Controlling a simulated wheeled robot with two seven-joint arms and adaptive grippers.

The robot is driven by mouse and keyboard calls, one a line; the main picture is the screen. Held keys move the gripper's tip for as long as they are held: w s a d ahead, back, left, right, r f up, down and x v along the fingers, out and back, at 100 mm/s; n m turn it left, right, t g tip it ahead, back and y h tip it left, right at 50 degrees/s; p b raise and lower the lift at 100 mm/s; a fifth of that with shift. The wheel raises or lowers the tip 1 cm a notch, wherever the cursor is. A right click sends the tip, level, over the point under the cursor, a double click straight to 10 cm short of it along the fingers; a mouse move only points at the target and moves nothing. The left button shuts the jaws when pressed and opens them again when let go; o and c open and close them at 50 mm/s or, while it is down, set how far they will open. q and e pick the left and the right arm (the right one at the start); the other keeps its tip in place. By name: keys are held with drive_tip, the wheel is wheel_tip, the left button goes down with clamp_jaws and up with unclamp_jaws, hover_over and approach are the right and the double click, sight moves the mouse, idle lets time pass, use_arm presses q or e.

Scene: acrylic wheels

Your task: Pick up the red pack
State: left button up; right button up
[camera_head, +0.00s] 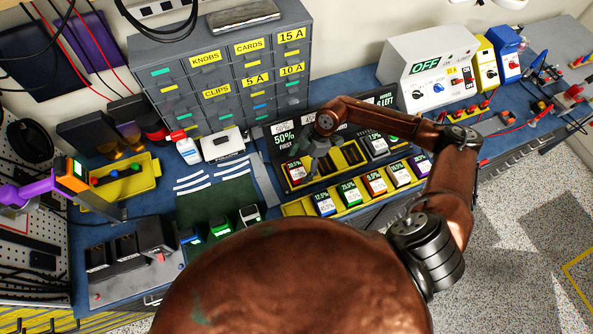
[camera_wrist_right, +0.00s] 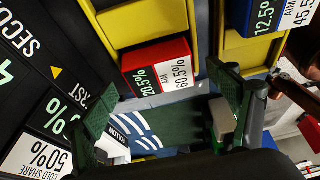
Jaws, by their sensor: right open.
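The red pack (camera_head: 295,170) stands at the left end of the dark station on the bench, with a black label reading 20.5%. In the right wrist view the red pack (camera_wrist_right: 158,62) is above the gap between my fingers, with a white 60.5% label beside the black one. My right gripper (camera_head: 318,158) is open and hangs close to the red pack, just to its right in the head view. In the wrist view both fingers of my right gripper (camera_wrist_right: 165,92) are spread apart with nothing held between them. My left gripper is not in view.
A yellow rack (camera_head: 294,210) holds several labelled packs in front of the station. Grey drawers (camera_head: 225,75) and a white OFF box (camera_head: 425,65) stand behind. A green mat (camera_head: 215,202) lies to the left. My right arm covers part of the station.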

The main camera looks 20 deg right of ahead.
drive_tip(key=shift+x, duration=1.2)
drive_tip(key=shift+c, duration=0.4)
drive_tip(key=c, duration=1.4)
drive_tip(key=shift+c, duration=0.5)
drive_tip(key=shift+r, duration=0.15)
